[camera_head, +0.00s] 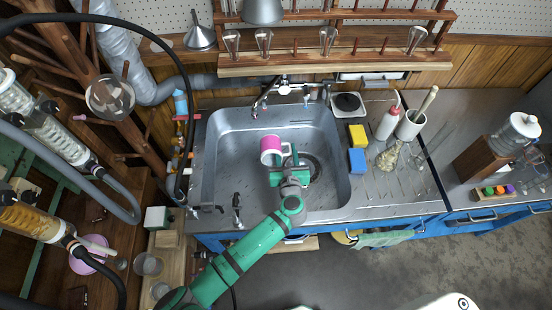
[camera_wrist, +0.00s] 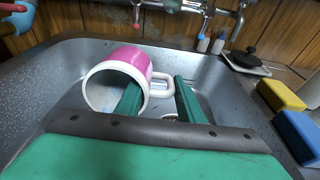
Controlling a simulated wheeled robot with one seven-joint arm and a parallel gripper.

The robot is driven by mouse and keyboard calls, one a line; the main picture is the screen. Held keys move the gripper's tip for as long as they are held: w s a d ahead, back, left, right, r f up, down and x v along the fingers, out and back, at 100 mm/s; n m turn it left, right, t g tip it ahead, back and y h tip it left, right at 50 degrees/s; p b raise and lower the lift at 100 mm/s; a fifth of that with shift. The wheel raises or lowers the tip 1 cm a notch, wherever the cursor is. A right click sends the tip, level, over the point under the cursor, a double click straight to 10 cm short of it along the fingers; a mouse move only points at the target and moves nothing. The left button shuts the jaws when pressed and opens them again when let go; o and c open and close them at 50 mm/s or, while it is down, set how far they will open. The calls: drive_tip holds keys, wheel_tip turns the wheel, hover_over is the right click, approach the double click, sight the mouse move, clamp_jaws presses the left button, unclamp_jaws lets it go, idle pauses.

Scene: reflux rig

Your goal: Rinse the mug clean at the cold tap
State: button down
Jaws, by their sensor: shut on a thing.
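The pink-and-white mug (camera_head: 270,150) is over the sink basin (camera_head: 225,170), left of the drain. In the wrist view the mug (camera_wrist: 127,68) lies tilted on its side, its white mouth turned towards the camera. My gripper (camera_head: 284,162) is shut on the mug at its handle; in the wrist view the gripper's (camera_wrist: 156,88) green fingers stand either side of the handle. A red-tipped tap (camera_head: 255,108) and a blue-tipped tap (camera_head: 306,102) stand at the sink's back edge, beyond the mug. No water stream shows.
A yellow sponge (camera_head: 357,135) and a blue sponge (camera_head: 357,161) lie right of the basin. A squeeze bottle (camera_head: 388,124) and a utensil pot (camera_head: 410,125) stand farther right. A black hose (camera_head: 183,150) hangs at the left. The basin is otherwise clear.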

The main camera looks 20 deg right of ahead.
drive_tip(key=shift+d+r, duration=0.1)
drive_tip(key=shift+d, duration=0.1)
drive_tip(key=shift+w, duration=0.1)
drive_tip(key=shift+a+t, duration=0.2)
drive_tip(key=shift+t, duration=0.1)
idle(0.4)
drive_tip(key=shift+w, duration=0.1)
